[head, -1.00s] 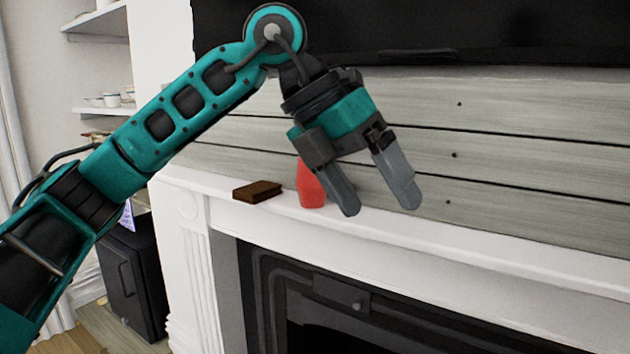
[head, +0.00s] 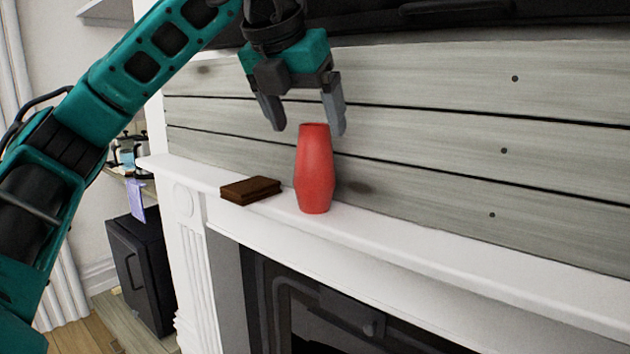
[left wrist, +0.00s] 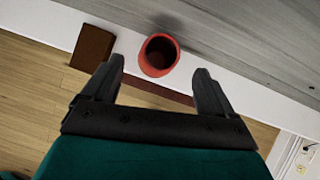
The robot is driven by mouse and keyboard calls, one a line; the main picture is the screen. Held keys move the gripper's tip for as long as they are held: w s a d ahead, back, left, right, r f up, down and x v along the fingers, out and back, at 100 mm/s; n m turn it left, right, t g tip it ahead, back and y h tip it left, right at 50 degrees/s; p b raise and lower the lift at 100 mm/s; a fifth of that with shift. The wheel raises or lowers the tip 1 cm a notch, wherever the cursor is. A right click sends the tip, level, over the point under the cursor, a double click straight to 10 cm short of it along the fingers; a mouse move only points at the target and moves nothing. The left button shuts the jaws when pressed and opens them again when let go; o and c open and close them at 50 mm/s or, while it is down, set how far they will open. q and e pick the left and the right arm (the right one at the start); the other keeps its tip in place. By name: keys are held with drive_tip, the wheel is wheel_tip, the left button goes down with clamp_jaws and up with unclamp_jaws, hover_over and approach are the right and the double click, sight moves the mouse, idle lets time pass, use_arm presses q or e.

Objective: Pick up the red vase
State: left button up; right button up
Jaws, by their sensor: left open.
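The red vase (head: 314,172) stands upright on the white mantel shelf. In the left wrist view its round open mouth (left wrist: 159,53) shows from above, just beyond and between my fingertips. My left gripper (head: 309,132) is open and empty, pointing down, with its fingertips around the height of the vase's top. In the left wrist view the two fingers (left wrist: 158,65) are spread wide, with nothing between them. I cannot tell whether a fingertip touches the vase. My right gripper is in neither view.
A brown book-like block (head: 250,190) lies on the mantel (head: 420,250) just left of the vase. A grey plank wall (head: 480,150) rises close behind. The mantel to the right is clear. A dark fireplace opening is below, and a black cabinet (head: 140,275) stands at lower left.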

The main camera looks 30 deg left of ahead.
sight(314, 146)
use_arm(q)
drive_tip(key=shift+x, duration=3.15)
drive_tip(key=shift+s+a, duration=0.1)
drive_tip(key=shift+c, duration=0.4)
drive_tip(key=c, duration=1.4)
drive_tip(key=shift+r, duration=0.1)
